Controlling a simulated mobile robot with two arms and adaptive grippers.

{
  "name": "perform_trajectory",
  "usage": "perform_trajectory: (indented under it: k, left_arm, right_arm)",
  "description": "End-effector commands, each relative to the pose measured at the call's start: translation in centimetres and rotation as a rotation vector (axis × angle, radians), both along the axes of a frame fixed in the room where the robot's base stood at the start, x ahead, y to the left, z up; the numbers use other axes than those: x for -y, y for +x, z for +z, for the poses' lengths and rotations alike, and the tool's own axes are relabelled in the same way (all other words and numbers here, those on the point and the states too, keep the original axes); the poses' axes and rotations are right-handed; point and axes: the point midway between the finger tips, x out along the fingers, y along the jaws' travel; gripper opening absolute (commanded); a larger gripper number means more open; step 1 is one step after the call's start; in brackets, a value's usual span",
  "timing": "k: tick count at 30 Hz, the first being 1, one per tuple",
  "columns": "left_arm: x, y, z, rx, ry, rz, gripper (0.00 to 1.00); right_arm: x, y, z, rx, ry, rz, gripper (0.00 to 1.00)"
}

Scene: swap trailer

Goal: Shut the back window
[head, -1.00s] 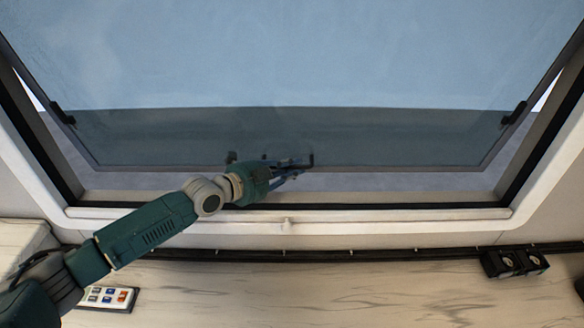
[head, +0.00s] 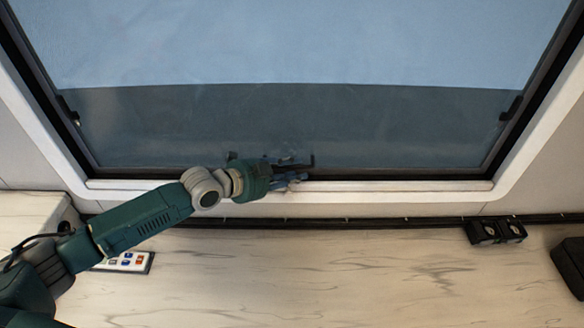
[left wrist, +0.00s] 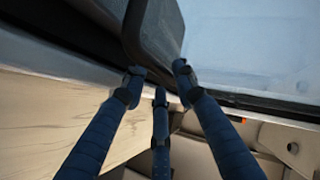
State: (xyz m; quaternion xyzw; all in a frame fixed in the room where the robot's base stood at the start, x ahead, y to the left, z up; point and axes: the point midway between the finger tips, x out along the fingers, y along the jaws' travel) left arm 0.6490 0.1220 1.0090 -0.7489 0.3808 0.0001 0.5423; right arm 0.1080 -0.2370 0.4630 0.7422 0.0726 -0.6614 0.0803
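The back window (head: 300,60) fills the upper part of the head view. Its lower edge lies against or very close to the bottom of the dark frame, and I see no clear gap there. A dark handle (head: 311,162) is at its lower edge. My left gripper (head: 292,181) is at this handle, near the middle of the sill. In the left wrist view, its three blue fingers (left wrist: 158,80) have their tips apart, close to a dark rounded part (left wrist: 150,40). Whether they grip it is unclear. My right gripper is not in view.
A white sill (head: 400,187) runs under the window. Below it is a pale marbled counter (head: 330,270), mostly clear. A socket unit (head: 496,231) is at right, a dark block (head: 570,262) at far right, and a panel with coloured buttons (head: 126,262) at left, beside my arm.

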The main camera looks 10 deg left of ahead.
Motion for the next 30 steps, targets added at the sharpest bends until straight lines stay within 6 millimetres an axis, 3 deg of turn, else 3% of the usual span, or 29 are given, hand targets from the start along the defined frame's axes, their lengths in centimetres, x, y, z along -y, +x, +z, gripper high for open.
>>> perform_trajectory:
  k: [10,16,30]
  left_arm:
    - [-0.1,0.0,0.0,0.001,0.003,0.000,0.24]
    - [-0.8,-0.5,0.4,0.003,0.006,0.002,0.24]
    - [-5.9,-7.2,4.2,0.003,0.006,0.000,0.24]
  right_arm:
    - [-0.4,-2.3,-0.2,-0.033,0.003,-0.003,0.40]
    - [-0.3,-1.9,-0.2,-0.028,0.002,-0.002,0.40]
    - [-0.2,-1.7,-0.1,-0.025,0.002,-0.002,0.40]
